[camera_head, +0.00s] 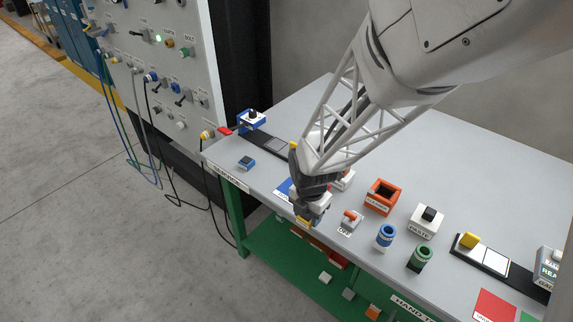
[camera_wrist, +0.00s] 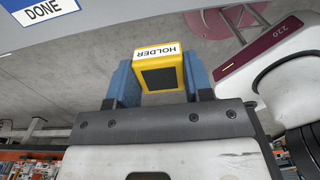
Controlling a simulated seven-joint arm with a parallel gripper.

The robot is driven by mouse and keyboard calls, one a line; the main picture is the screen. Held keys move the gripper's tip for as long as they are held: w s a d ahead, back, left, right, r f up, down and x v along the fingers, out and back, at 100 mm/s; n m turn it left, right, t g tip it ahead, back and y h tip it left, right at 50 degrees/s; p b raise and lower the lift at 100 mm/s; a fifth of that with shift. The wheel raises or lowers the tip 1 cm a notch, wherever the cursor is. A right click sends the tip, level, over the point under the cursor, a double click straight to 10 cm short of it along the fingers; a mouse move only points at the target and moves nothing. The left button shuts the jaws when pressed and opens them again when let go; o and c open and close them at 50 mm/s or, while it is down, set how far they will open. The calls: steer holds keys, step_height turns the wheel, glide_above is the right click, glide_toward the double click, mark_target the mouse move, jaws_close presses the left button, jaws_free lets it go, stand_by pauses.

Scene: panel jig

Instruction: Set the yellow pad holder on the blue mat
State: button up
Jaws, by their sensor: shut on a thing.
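The yellow pad holder (camera_wrist: 160,70) has a dark square face and a white label reading HOLDER. My gripper (camera_wrist: 161,80) is shut on it, with a blue-grey finger on each side in the wrist view. In the head view, my gripper (camera_head: 306,212) hangs over the front of the table and a bit of the yellow holder (camera_head: 303,222) shows below it. The blue mat (camera_head: 283,187) lies just left of my gripper in the head view, partly hidden behind it. The blue mat (camera_wrist: 40,8) with a DONE label also shows at the wrist view's top left.
An orange switch box (camera_head: 350,221) and a blue round piece (camera_head: 386,236) stand right of my gripper. An orange open box (camera_head: 382,196) is behind them. A small blue block (camera_head: 246,163) lies left. The panel (camera_head: 165,70) with cables stands at the table's left end.

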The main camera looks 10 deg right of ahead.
steer(key=shift+w, duration=0.1)
steer(key=w, duration=0.5)
steer(key=w+a+f, duration=0.1)
steer(key=w, duration=0.4)
steer(key=w+a, duration=0.1)
steer(key=w, duration=0.4)
steer(key=shift+w+a+f, duration=0.15)
steer(key=shift+w+f, duration=0.1)
steer(key=shift+w, duration=0.1)
steer(key=shift+f, duration=1.75)
steer(key=shift+f, duration=0.15)
steer(key=o, duration=1.1)
steer(key=shift+c, duration=0.2)
step_height(320, 180, up, 12)
